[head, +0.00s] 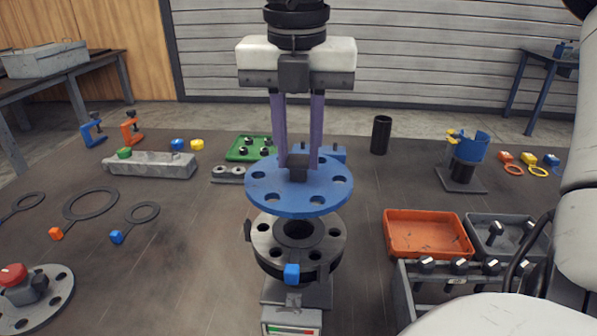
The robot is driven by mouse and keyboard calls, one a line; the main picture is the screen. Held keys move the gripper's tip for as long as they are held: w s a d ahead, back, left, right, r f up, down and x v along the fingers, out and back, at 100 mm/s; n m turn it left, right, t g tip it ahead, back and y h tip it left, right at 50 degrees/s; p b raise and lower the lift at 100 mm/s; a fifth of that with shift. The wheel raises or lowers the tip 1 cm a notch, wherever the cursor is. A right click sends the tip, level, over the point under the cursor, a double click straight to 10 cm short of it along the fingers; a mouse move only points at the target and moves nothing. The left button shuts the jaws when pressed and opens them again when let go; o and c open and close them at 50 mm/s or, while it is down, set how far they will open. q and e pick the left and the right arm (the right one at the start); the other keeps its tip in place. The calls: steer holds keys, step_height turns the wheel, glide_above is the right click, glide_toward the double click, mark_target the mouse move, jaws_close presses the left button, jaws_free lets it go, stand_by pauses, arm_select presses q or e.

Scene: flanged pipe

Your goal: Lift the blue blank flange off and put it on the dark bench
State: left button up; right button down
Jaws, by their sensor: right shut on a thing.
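The blue blank flange (265,190) is a round disc with bolt holes and a dark block-like handle at its centre. My right gripper (299,165) comes down from above, its purple fingers shut on that handle. The disc hangs roughly level above the grey pipe flange (262,240), whose open bore shows below the disc's front edge. The blue disc covers the rear of the grey flange. The dark bench (170,270) spreads out around the pipe. My left gripper is not in view.
An orange tray (428,257) and a grey tray with dark parts (500,222) stand at right. Rings (88,192) and a grey disc with a red knob (38,300) lie at left. A blue stand (462,175) and black cylinder (381,135) are behind. Bare bench shows left of the pipe.

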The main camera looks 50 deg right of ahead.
mark_target(299, 159)
steer(key=shift+r, duration=0.45)
steer(key=shift+r, duration=0.1)
steer(key=shift+r+p, duration=1.85)
steer(key=shift+r, duration=0.6)
steer(key=shift+f, duration=0.1)
